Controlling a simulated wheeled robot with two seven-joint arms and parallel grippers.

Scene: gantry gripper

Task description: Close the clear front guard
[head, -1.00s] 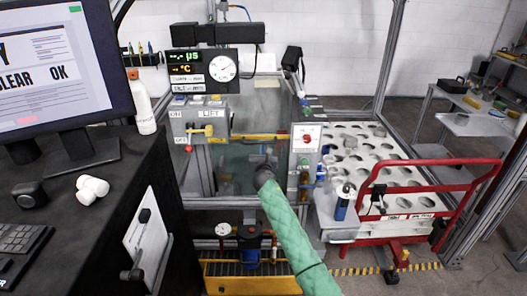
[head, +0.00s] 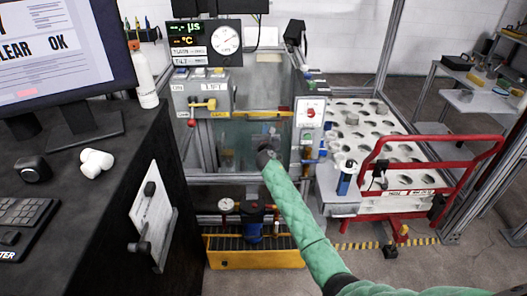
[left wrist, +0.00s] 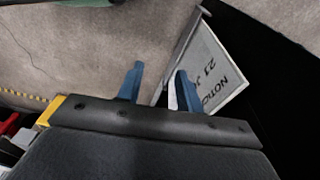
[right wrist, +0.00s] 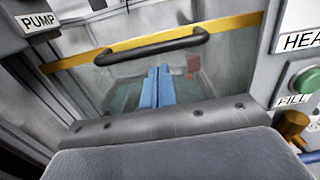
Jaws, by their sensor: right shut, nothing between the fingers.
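The clear front guard (head: 240,134) is a see-through greenish panel on the machine, with a yellow bar (head: 262,113) along its upper edge. In the right wrist view the yellow bar (right wrist: 130,47) carries a black handle (right wrist: 155,46). My right gripper (right wrist: 158,72) has its blue fingers together and empty, in front of the panel and just below the handle in the picture; contact cannot be told. In the head view its fingers are mostly hidden behind its own wrist. My left gripper (left wrist: 157,80) shows in the left wrist view only, fingers apart and empty.
A black desk with a monitor (head: 60,50) stands at left. A red cart rail (head: 430,140) and a white tray with round holes (head: 350,117) are at right. A yellow bin (head: 252,252) sits below the guard. A notice sign (left wrist: 215,75) is near my left gripper.

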